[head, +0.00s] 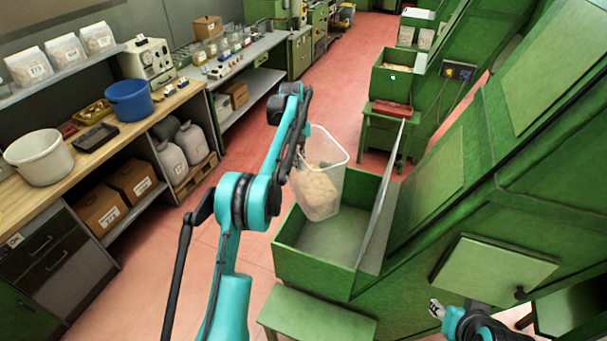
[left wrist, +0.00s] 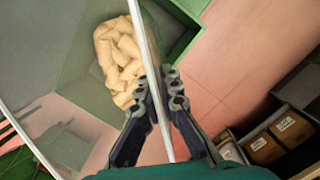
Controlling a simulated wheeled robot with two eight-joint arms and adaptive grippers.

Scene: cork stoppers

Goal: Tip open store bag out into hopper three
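The open store bag (head: 322,170) is a clear, stiff-sided bag with tan corks gathered low inside it. It hangs above the near green hopper (head: 290,252), tilted a little. My left gripper (head: 302,158) is shut on the bag's rim. In the left wrist view, the fingers of the left gripper (left wrist: 163,98) lie on both sides of the bag's pale edge, and the corks (left wrist: 118,60) show inside. The hopper's visible floor looks bare; the bag hides part of it. My right gripper (head: 437,309) is at the lower right, beside the green machine, its fingers too small to read.
A grey upright panel (head: 385,205) stands along the hopper's right side. A green bench (head: 315,318) is in front. Another green bin (head: 393,88) stands farther back. The left workbench holds a white bucket (head: 38,158) and a blue bucket (head: 129,100). The red floor between is clear.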

